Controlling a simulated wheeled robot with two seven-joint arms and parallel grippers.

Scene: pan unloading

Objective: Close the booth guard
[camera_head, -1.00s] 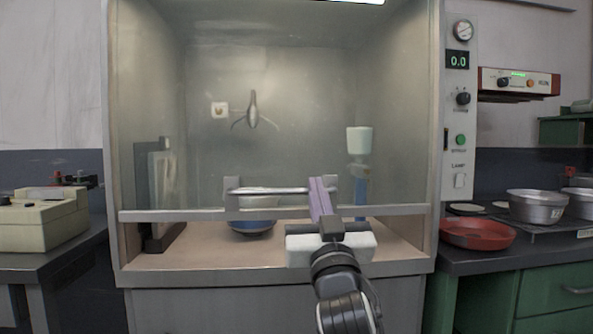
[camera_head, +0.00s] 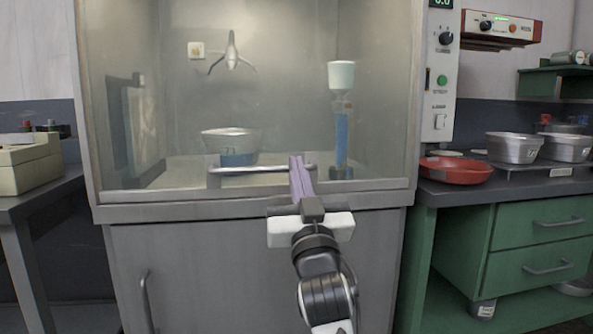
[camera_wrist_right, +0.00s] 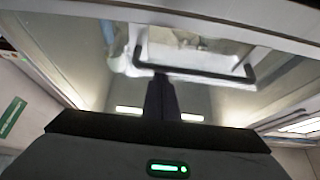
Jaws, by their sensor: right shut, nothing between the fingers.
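The booth guard (camera_head: 150,195) is a clear pane with a grey bottom rail and a bar handle (camera_head: 250,169). Its rail is down at the front sill of the booth, with no clear gap showing between them. My right gripper (camera_head: 299,162) is shut and empty. Its purple fingers overlap the right end of the bar handle; I cannot tell if they touch it. In the right wrist view the handle (camera_wrist_right: 195,75) crosses just beyond the dark fingertips (camera_wrist_right: 160,78). My left gripper is not in view.
Behind the pane are a metal pan (camera_head: 230,140) and a blue stand with a white cup (camera_head: 341,76). A red pan (camera_head: 455,170) and metal pots (camera_head: 515,147) stand on the right counter. A beige device (camera_head: 28,162) stands at left.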

